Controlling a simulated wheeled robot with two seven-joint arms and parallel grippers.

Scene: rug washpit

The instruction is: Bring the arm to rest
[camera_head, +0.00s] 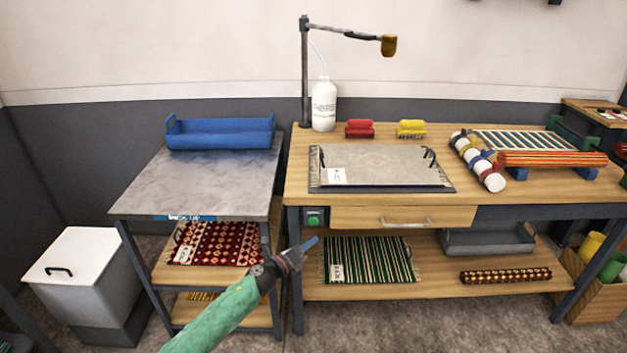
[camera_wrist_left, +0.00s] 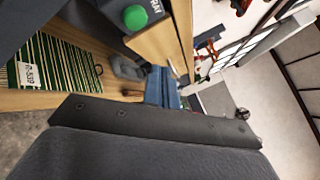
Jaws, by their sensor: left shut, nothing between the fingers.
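My left arm comes in from the bottom in the head view, in a green sleeve. Its gripper (camera_head: 308,246) is shut and empty, held in front of the bench near its left front leg, below the green button. In the left wrist view the blue fingers (camera_wrist_left: 162,88) are together with nothing between them. My right gripper is in neither view.
A grey-topped table (camera_head: 210,185) with a blue bin (camera_head: 220,132) stands left. A white-lidded bin (camera_head: 85,258) stands at far left. The floor in front is clear.

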